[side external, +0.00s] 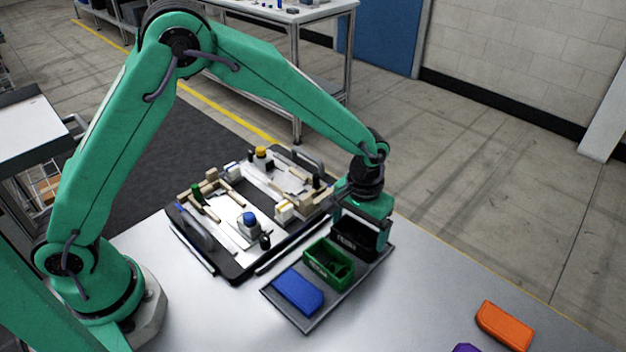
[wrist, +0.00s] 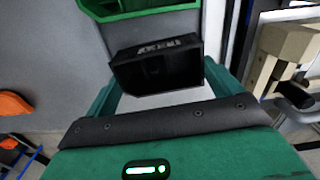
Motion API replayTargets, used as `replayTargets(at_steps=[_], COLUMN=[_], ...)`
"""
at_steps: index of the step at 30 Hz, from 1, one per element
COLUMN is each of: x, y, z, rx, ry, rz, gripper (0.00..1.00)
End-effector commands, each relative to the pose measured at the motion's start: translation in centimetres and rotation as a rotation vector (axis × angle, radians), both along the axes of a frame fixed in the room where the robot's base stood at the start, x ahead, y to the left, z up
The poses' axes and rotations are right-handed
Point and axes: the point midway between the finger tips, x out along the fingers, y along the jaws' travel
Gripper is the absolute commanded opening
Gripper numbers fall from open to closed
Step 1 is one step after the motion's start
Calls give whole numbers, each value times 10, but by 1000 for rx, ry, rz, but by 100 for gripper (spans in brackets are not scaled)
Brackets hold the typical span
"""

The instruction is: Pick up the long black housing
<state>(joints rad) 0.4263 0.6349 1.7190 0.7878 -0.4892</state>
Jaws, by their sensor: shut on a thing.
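The black housing (side external: 350,239) is an open, box-like part with pale lettering on one wall. It is at the far right end of the grey tray (side external: 312,325), beside the green housing (side external: 328,262). My gripper (side external: 364,222) points down over it and is shut on it. In the wrist view the black housing (wrist: 156,68) sits between the two green fingers of my gripper (wrist: 158,88), with its open inside showing. I cannot tell whether its base touches the tray.
A blue housing (side external: 298,291) lies at the tray's near end. A black-framed pallet fixture (side external: 237,270) with pegs and blocks stands left of the tray. An orange part (side external: 505,326) and a purple part (side external: 466,348) lie to the right. The tabletop between is clear.

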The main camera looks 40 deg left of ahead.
Motion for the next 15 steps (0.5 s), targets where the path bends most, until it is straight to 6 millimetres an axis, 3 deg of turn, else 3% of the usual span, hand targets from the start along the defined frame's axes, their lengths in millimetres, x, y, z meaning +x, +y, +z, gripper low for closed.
replayTargets(at_steps=[8,15], x=[1,1], y=[0,-1], z=[7,33], rx=[-1,-3], ry=[-2,-5], rz=[0,0], gripper=[65,65])
